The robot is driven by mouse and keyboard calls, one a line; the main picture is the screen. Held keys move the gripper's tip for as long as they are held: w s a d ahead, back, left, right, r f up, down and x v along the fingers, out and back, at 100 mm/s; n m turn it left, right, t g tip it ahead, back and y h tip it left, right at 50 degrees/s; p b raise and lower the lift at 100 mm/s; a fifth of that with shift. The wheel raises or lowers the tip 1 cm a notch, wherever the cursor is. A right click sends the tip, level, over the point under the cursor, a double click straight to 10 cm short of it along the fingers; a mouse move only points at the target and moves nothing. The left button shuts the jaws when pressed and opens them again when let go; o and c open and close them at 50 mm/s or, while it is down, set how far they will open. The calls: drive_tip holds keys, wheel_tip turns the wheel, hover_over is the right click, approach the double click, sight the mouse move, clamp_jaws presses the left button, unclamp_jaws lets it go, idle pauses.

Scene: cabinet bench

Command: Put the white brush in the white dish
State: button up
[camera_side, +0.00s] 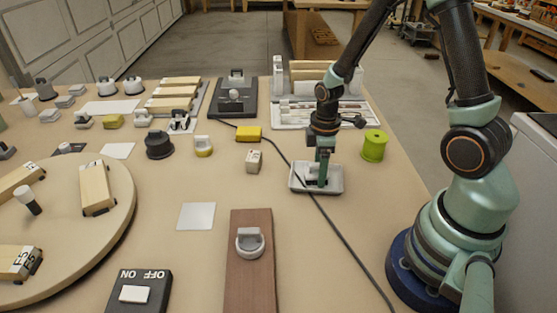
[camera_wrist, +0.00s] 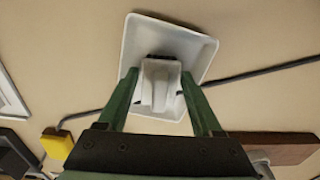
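The white dish (camera_side: 298,184) is a shallow square tray on the bench, below my gripper. It also shows in the wrist view (camera_wrist: 195,48), tilted in the picture. The white brush (camera_wrist: 158,85) is in the dish area, with a raised handle and a dark strip at its far end. In the side view my gripper hides most of it. My gripper (camera_side: 323,180) points straight down over the dish. In the wrist view its green fingers (camera_wrist: 160,75) stand on either side of the brush, apart from its raised handle, and look open.
A black cable (camera_side: 340,230) runs past the dish. A green spool (camera_side: 373,145) stands to its right, a small white block (camera_side: 254,161) and yellow block (camera_side: 248,133) to its left. A brown board (camera_side: 250,280) lies in front. A white rack (camera_side: 320,113) stands behind.

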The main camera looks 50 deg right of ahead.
wheel_tip(320, 180, up, 12)
drive_tip(key=shift+f, duration=0.2)
drive_tip(key=s+a+r+m+t, duration=0.2)
drive_tip(key=a+r+m, duration=0.1)
drive_tip(key=r, duration=0.3)
drive_tip(key=s+a+r+m+t, duration=0.2)
drive_tip(key=a+r+m+t, duration=0.1)
drive_tip(key=r+m, duration=0.3)
drive_tip(key=shift+a+t, duration=0.25)
drive_tip(key=shift+t, duration=0.05)
